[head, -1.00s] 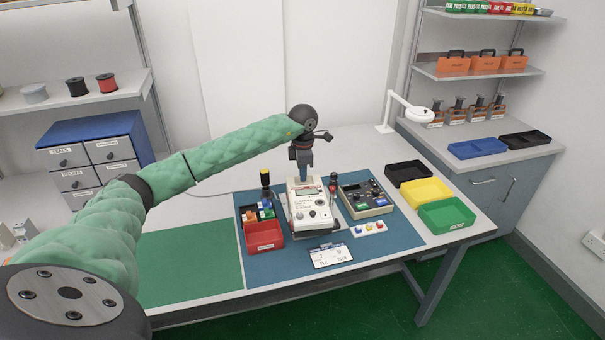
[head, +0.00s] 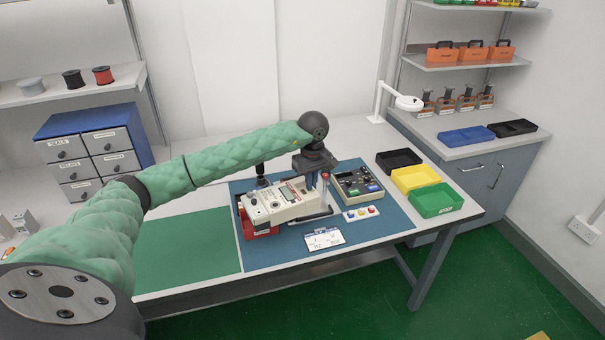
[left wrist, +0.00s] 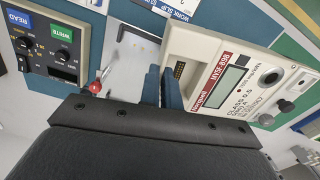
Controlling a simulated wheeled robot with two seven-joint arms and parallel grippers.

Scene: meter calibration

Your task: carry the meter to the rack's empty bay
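The meter (head: 283,203) is a cream box with a display and knobs. It is turned sideways over the blue mat, its knob end over the red bin (head: 262,232); I cannot tell how high it is. My left gripper (head: 309,182) is at its right end. In the left wrist view the meter (left wrist: 225,85) fills the right side, and the gripper fingers (left wrist: 164,86) are close together at its end edge, shut on it; the exact contact is hidden. My right gripper is not in view. I see no rack with an empty bay.
A dark instrument (head: 358,187), a red-handled screwdriver (head: 325,182) and a work slip (head: 324,239) are close by on the blue mat (head: 385,226). Black, yellow and green trays (head: 433,199) stand at the right. The green mat (head: 190,257) at left is clear.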

